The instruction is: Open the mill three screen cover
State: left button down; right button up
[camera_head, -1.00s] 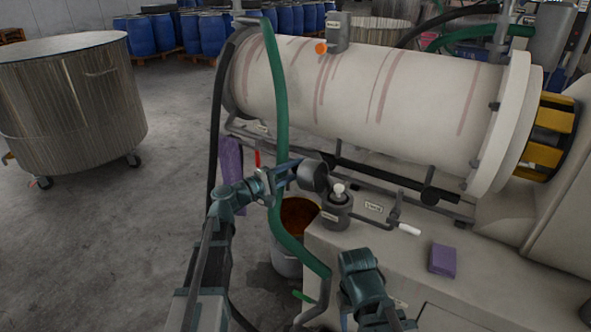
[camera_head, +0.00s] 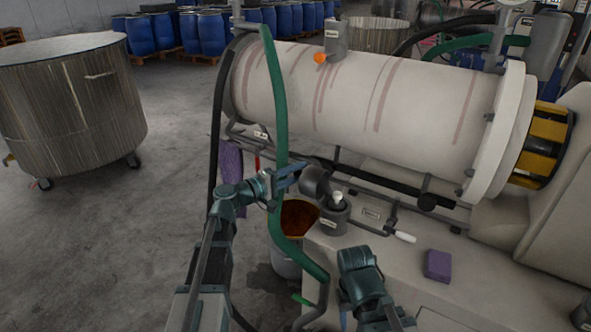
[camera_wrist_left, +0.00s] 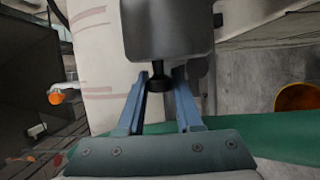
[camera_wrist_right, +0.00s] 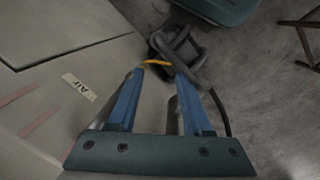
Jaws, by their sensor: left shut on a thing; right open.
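The dark grey screen cover (camera_head: 315,181) stands tilted on its side at the upper left of a dark grey round housing (camera_head: 333,217) on the machine's bench. A pale knob-like part (camera_head: 338,197) shows at the top of the housing. My left gripper (camera_head: 297,172) reaches in from the left and is shut on the cover's black knob (camera_wrist_left: 158,84); the cover's grey body (camera_wrist_left: 168,30) fills the top of the left wrist view. My right gripper (camera_wrist_right: 156,82) is open and empty, pointing down toward the bench side and floor. Its fingers are not visible in the head view.
A green hose (camera_head: 280,120) hangs in front of my left forearm. A bucket with orange-brown contents (camera_head: 297,219) stands below. A white-tipped lever (camera_head: 404,237) and a purple block (camera_head: 438,265) are on the bench. The large pale drum (camera_head: 370,95) lies behind.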

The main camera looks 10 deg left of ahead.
pick_arm(q)
jog(key=shift+d, duration=0.1)
jog(key=c, duration=0.6)
grip_release()
jog(key=shift+s, duration=0.1)
jog(key=v, duration=1.3)
jog(key=shift+s+a+r, duration=0.15)
jog(key=shift+s+a, duration=0.1)
jog(key=shift+a, duration=0.05)
